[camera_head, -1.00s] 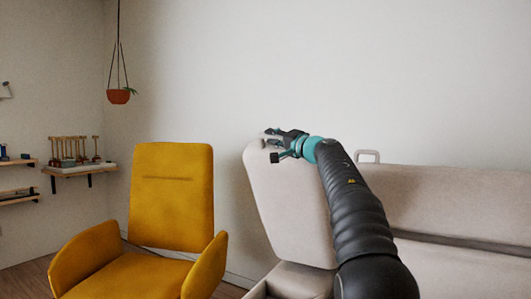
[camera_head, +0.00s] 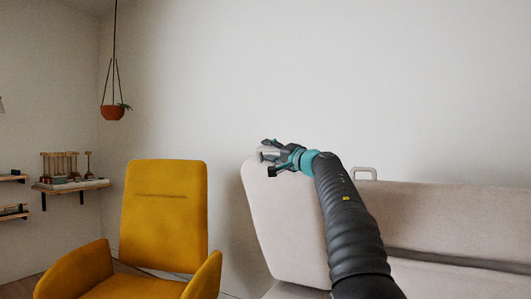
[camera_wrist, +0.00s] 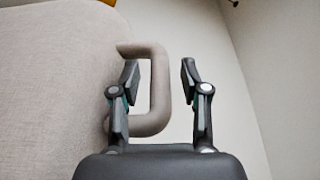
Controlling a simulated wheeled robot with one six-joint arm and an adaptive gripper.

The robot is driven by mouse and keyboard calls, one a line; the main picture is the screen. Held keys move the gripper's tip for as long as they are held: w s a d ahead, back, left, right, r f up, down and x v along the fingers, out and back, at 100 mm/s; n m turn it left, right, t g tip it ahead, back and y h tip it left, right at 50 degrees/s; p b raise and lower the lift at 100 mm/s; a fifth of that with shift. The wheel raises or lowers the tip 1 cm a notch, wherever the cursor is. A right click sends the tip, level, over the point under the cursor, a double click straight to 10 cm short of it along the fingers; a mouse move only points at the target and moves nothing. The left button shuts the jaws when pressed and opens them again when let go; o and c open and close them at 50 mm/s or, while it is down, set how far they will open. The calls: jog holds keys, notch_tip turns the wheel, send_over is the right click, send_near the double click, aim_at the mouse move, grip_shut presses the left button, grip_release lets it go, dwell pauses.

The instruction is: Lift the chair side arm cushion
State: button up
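The chair side arm cushion (camera_head: 283,225) is a pale beige padded panel at the sofa end beside the yellow chair. It stands up steeply, leaning slightly left. Its grey-beige loop handle (camera_wrist: 159,90) shows in the wrist view, with the cushion's fabric (camera_wrist: 55,85) to the left. My gripper (camera_head: 268,157) is at the cushion's top. In the wrist view my gripper (camera_wrist: 158,72) is open, with a finger on each side of the handle's long bar. A gap shows between the bar and the right finger. The arm hides the cushion's right edge.
The yellow armchair (camera_head: 165,215) stands to the left of the cushion. The beige sofa (camera_head: 455,220) extends right, with another loop handle (camera_head: 364,172) on top. A hanging plant pot (camera_head: 113,112) and wall shelves (camera_head: 70,185) are at the left. The wall above is bare.

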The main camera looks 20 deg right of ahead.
jog(key=shift+d, duration=0.2)
jog(key=v, duration=1.2)
jog(key=shift+r, duration=0.1)
dwell(0.3)
